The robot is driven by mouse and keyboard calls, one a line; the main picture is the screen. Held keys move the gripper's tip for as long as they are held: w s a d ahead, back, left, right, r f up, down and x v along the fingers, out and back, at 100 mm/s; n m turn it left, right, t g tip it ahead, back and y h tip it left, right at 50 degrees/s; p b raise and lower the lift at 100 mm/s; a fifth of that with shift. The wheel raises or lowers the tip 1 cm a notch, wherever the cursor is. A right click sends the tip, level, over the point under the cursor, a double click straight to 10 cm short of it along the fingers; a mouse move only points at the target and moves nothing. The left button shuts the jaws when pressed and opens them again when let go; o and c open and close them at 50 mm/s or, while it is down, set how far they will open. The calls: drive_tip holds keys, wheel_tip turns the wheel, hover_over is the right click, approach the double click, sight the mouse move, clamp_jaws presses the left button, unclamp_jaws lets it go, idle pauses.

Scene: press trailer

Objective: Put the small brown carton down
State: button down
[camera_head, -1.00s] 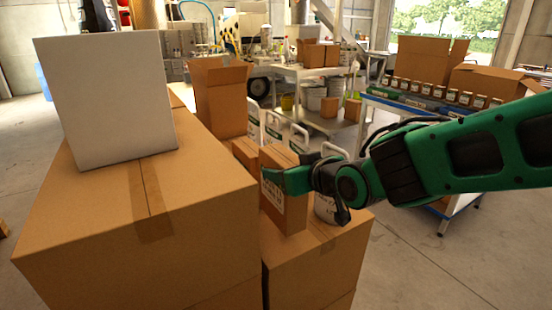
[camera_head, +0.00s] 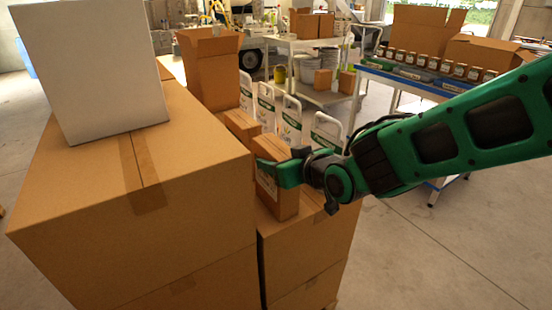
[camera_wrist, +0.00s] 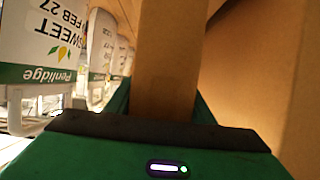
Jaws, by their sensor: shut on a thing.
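The small brown carton (camera_head: 280,205) stands upright over the lower box stack (camera_head: 310,238), with a pale label on its front. I cannot tell whether its base touches the box top. My gripper (camera_head: 268,172) is shut on the carton from the right side, and the green finger covers part of its front. In the wrist view, the carton (camera_wrist: 172,50) is a brown strip between the green fingers (camera_wrist: 162,108); its lower part is hidden.
A taller box stack (camera_head: 85,190) with a white box (camera_head: 92,75) stands close on the left. Another brown carton (camera_head: 241,126) and an open box (camera_head: 212,75) are behind. White Penlidge packs (camera_head: 290,120) stand beyond. A trolley (camera_head: 405,82) is at the right; floor is clear front right.

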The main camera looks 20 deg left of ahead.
drive_tip(key=c, duration=0.8)
unclamp_jaws()
drive_tip(key=shift+c, duration=0.2)
drive_tip(key=shift+s+d+r, duration=0.25)
drive_tip(key=shift+d, duration=0.1)
drive_tip(key=v, duration=1.1)
drive_tip(key=shift+d, duration=0.1)
